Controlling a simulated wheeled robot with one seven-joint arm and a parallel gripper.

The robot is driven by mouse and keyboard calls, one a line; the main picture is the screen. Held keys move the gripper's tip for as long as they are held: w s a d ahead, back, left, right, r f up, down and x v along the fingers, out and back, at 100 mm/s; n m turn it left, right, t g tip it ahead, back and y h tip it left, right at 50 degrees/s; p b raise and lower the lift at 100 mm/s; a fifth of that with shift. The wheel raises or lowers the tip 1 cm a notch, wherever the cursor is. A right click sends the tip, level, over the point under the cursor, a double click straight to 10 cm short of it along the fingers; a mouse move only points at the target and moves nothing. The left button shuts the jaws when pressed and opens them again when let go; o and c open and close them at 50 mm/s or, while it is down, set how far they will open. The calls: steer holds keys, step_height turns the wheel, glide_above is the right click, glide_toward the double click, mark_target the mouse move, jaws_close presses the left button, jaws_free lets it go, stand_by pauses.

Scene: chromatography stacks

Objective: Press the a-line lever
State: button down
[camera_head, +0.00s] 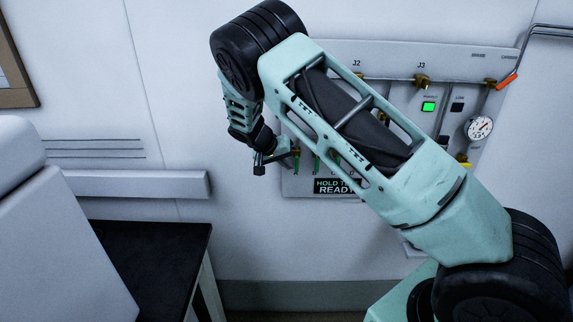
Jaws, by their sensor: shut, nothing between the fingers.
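A pale wall panel (440,115) carries a row of small levers low on its left part. Green levers (317,162) show below my arm. A brass-coloured lever or fitting (297,153) stands at the row's left end, close to my gripper. The letters under the row are too small to read, so I cannot tell for certain which is the a-line lever. My gripper (260,168) is shut and empty, at the panel's lower left edge. I cannot tell whether it touches the leftmost lever. My arm hides the panel's middle.
A dark sign (338,186) reading "HOLD T… READY" sits under the levers. A lit green indicator (428,107), a round gauge (479,127) and an orange-red handle (507,82) are at the panel's right. A black-topped table (160,250) and white equipment (50,230) stand at left.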

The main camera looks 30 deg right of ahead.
mark_target(297, 171)
steer(key=shift+f+g+h+b, duration=0.3)
steer(key=shift+h+b, duration=0.2)
steer(key=shift+b, duration=0.1)
steer(key=n+g+h+b, duration=0.1)
steer(key=h+b, duration=0.2)
steer(key=b, duration=0.1)
steer(key=s+d+f+n+g+h+b, duration=0.1)
steer(key=h+b, duration=0.3)
steer(key=d+f+n+g+h+b, duration=0.1)
steer(key=n+g+h+b, duration=0.1)
steer(key=h+b, duration=0.1)
steer(key=shift+s+d+f+h+b, duration=0.15)
steer(key=shift+s+h+b, duration=0.2)
steer(key=shift+b, duration=0.55)
steer(key=shift+s+d+r+n+t+h+b, duration=0.15)
steer(key=shift+n+h+b, duration=0.3)
steer(key=shift+h, duration=0.25)
steer(key=shift+s+d+r+n+t+h+b, duration=0.1)
steer(key=shift+d+n+h+b, duration=0.1)
steer(key=shift+n+h+b, duration=0.4)
steer(key=shift+s+d+r+n+t+h+b, duration=0.15)
steer(key=shift+h+b, duration=0.15)
steer(key=shift+h, duration=0.55)
steer(key=shift+w, duration=0.1)
steer(key=shift+f, duration=0.1)
